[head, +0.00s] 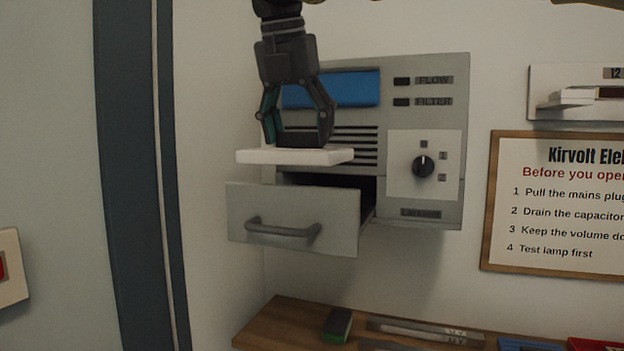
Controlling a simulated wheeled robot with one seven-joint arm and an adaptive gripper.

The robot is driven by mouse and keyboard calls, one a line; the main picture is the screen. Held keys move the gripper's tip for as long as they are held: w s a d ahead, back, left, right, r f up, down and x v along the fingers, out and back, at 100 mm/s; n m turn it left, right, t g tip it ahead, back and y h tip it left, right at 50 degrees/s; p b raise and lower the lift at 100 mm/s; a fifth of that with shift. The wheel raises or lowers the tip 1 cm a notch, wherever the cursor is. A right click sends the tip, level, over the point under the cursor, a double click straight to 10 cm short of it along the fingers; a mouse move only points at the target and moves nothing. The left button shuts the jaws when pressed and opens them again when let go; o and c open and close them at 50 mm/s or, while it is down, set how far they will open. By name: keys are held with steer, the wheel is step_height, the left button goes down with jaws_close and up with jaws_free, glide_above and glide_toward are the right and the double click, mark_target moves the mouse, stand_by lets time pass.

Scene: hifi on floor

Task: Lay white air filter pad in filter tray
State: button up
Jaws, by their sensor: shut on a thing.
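The white air filter pad (295,157) is a flat, pale slab held level in the head view. My gripper (299,140) comes down from above and is shut on a dark raised part on top of the pad. The filter tray (290,218) is a grey drawer with a bar handle, pulled out of the wall unit (425,125). The pad hangs above the open drawer, with a small gap to its front panel. The pad and the drawer's front hide most of the drawer's inside.
The unit has a blue panel, vent slats and a black knob (423,167) to the right of the drawer. A wooden shelf (285,325) below holds a green-and-dark block (338,325) and other items. A framed notice (560,205) hangs at right.

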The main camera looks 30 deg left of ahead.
mark_target(311, 135)
steer(key=w+p, duration=0.1)
steer(key=w, duration=0.1)
steer(key=w+a+p, duration=0.1)
steer(key=w, duration=0.2)
steer(key=shift+w+a, duration=0.2)
steer(key=shift+w, duration=0.15)
steer(key=shift+w+f, duration=0.1)
steer(key=shift+f, duration=0.55)
step_height(311, 135, down, 9)
steer(key=p, duration=0.3)
steer(key=shift+w+f+p, duration=0.15)
steer(key=shift+f+p, duration=0.4)
steer(key=shift+p, duration=0.2)
steer(key=shift+f, duration=0.1)
steer(key=shift+f, duration=0.15)
steer(key=o, duration=1)
steer(key=shift+o, duration=0.2)
